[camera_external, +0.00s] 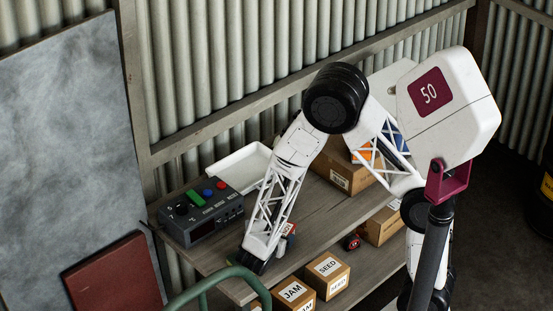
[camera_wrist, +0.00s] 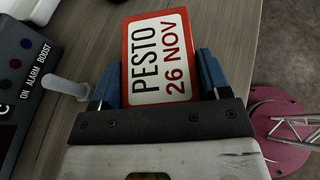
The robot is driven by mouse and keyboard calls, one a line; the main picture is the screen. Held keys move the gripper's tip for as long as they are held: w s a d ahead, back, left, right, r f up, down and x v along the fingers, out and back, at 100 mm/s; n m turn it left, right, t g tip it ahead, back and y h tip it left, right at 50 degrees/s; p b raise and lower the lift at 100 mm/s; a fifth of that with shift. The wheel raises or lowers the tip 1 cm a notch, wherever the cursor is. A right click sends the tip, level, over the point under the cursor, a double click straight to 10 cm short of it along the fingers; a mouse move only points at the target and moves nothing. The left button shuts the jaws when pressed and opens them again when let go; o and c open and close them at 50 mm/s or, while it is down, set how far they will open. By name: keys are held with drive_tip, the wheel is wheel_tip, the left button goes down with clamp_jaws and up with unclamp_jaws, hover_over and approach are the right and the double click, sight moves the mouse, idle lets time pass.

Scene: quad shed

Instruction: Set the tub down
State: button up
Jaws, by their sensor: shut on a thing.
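The tub (camera_wrist: 158,50) fills the middle of the wrist view, with a red-edged white label reading "PESTO 26 NOV". My gripper (camera_wrist: 158,76) is shut on it, with a blue finger at each side. In the external view a small red and white part of the tub (camera_external: 290,229) shows beside my white lattice link, over the front part of the upper wooden shelf (camera_external: 328,222). My link hides most of the gripper and tub there. I cannot tell whether the tub's underside touches the shelf.
A grey control box (camera_external: 202,212) with coloured buttons stands at the shelf's left end, left of the tub. A white tray (camera_external: 240,165) lies behind. Cardboard boxes (camera_external: 342,174) stand farther right. JAM (camera_external: 292,291) and SEED (camera_external: 327,267) boxes sit below. Bare shelf shows right of the tub.

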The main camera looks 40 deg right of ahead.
drive_tip(key=o, duration=1.1)
drive_tip(key=shift+r, duration=0.1)
drive_tip(key=shift+v, duration=6)
drive_tip(key=shift+s, duration=0.1)
